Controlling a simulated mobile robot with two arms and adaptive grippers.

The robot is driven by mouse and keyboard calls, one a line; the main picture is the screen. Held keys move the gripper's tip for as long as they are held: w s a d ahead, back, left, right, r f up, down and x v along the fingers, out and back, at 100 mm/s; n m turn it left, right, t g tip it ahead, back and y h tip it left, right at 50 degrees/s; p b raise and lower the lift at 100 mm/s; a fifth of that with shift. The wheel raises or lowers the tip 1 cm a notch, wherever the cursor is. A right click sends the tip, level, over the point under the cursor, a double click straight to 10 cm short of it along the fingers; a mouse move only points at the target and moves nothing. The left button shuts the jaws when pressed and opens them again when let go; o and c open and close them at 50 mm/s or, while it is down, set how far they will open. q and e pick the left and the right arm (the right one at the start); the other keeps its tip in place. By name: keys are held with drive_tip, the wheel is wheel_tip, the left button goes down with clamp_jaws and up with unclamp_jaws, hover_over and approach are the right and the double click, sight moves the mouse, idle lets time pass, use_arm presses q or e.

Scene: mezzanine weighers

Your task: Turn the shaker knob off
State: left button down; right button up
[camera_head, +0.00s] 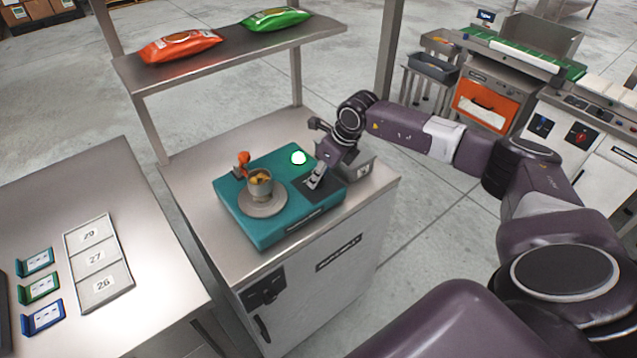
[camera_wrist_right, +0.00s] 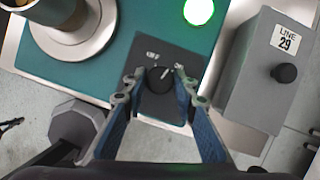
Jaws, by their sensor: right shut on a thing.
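The teal shaker (camera_head: 262,232) stands on the steel bench, with its green lamp (camera_head: 299,157) lit. Its dark knob (camera_wrist_right: 160,80) sits on a dark panel (camera_wrist_right: 182,57) with a label on each side; the right one looks like ON, the left one like OFF. The knob's white mark points up and right, toward the right label. My right gripper (camera_head: 313,184) reaches down over the panel. In the wrist view its fingertips (camera_wrist_right: 158,84) are shut on the knob, one on each side. My left gripper is not in view.
A metal cup (camera_head: 260,187) stands on the shaker's round plate (camera_head: 262,207), beside an orange part (camera_head: 242,160). A grey box (camera_wrist_right: 250,82) labelled LINE 29 stands right of the panel. A shelf (camera_head: 232,47) with red and green bags overhangs behind. A side table (camera_head: 150,290) is at left.

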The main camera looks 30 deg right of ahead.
drive_tip(key=n+b, duration=0.2)
drive_tip(key=n+g+y+b, duration=0.1)
drive_tip(key=n+b, duration=0.2)
drive_tip(key=shift+w+d+f+n+y, duration=0.1)
drive_tip(key=shift+w+f+n+y, duration=0.1)
drive_tip(key=shift+n+y, duration=0.1)
drive_tip(key=n+g+b, duration=0.1)
drive_tip(key=n+b, duration=0.1)
drive_tip(key=n, duration=0.1)
drive_tip(key=shift+r+y+b, duration=0.15)
drive_tip(key=shift+y+b, duration=0.15)
drive_tip(key=shift+y, duration=0.1)
drive_tip(key=shift+r+n+g+b, duration=0.1)
drive_tip(key=shift+n+g+b, duration=0.3)
drive_tip(key=shift+n, duration=0.3)
drive_tip(key=shift+d, duration=0.1)
drive_tip(key=o, duration=1.2)
drive_tip(key=shift+c, duration=0.2)
